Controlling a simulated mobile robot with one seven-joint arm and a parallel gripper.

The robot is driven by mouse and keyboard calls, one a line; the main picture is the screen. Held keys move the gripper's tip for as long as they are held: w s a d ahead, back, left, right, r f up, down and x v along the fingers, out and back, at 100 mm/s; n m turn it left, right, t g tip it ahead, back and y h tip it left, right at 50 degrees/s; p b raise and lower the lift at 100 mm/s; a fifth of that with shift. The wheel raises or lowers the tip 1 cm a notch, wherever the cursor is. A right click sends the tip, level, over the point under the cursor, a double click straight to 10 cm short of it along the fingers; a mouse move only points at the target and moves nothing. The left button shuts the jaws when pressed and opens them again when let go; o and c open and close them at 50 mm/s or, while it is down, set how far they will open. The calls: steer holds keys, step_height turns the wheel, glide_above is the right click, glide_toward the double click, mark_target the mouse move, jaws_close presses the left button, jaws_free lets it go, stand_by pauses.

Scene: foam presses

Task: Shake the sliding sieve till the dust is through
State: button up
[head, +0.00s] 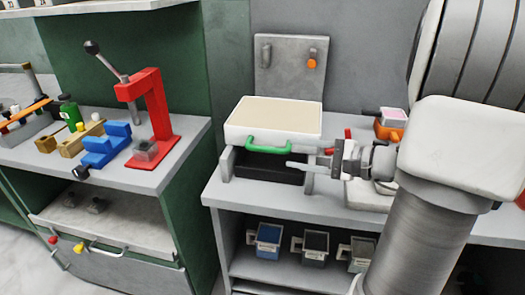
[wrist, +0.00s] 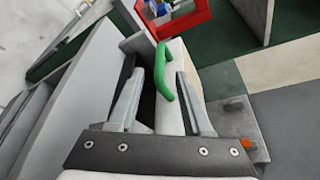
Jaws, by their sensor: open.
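The sliding sieve (head: 273,116) is a white box with a cream top and a green handle (head: 282,143) on its front. It sits on a grey frame (head: 226,164) above a dark tray (head: 270,165). My gripper (head: 299,158) is at the front right of the sieve, its fingers pointing left near the handle. In the wrist view my gripper (wrist: 160,73) is open, and the green handle (wrist: 160,68) shows between the two fingers. I cannot tell whether either finger touches it. Dust on the sieve cannot be made out.
A red press (head: 151,105) and blue block (head: 106,146) stand on the left bench. A grey panel (head: 290,62) with an orange knob is behind the sieve. An orange and white item (head: 390,126) is behind my arm.

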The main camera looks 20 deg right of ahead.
mark_target(270, 150)
steer(key=b+x, duration=0.1)
steer(key=x, duration=0.9)
steer(key=shift+c, duration=0.2)
jaws_close()
stand_by(1.0)
